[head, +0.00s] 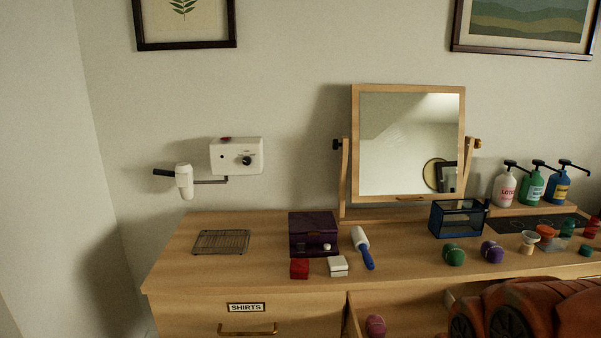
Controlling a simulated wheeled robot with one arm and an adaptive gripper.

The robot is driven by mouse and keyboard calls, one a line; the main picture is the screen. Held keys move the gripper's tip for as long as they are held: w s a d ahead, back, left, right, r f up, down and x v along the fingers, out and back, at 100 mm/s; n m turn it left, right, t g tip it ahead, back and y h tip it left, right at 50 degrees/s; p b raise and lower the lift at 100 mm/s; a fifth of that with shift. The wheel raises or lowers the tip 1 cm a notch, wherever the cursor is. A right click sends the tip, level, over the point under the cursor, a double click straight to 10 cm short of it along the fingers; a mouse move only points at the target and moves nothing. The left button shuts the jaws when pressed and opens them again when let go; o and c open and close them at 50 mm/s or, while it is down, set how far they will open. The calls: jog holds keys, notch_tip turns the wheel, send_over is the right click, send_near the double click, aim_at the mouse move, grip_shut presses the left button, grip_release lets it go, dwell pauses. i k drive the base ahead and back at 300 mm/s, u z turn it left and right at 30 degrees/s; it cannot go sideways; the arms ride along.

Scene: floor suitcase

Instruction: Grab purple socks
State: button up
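A purple rolled bundle (492,251), which looks like the purple socks, sits on the dresser top, right of centre. A similar green bundle (454,254) sits just left of it, with a small gap between them. A pink-mauve bundle (375,326) lies lower down in an open drawer and is partly cut off by the bottom edge of the view. My gripper is not seen in the head view. Only an orange part of what looks like my arm fills the bottom right corner, in front of the dresser.
The dresser top (200,275) also holds a purple box (313,234), a lint roller (362,247), a blue mesh holder (458,219), a tilting mirror (408,144) and pump bottles (531,187). Small jars (545,233) stand right of the purple bundle. The left front is clear.

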aim_at(491, 250)
jog(key=k, duration=0.5)
jog(key=z, duration=2.15)
jog(key=i, duration=1.6)
jog(key=u, duration=2.65)
jog(key=i, duration=0.5)
jog(key=u, duration=0.05)
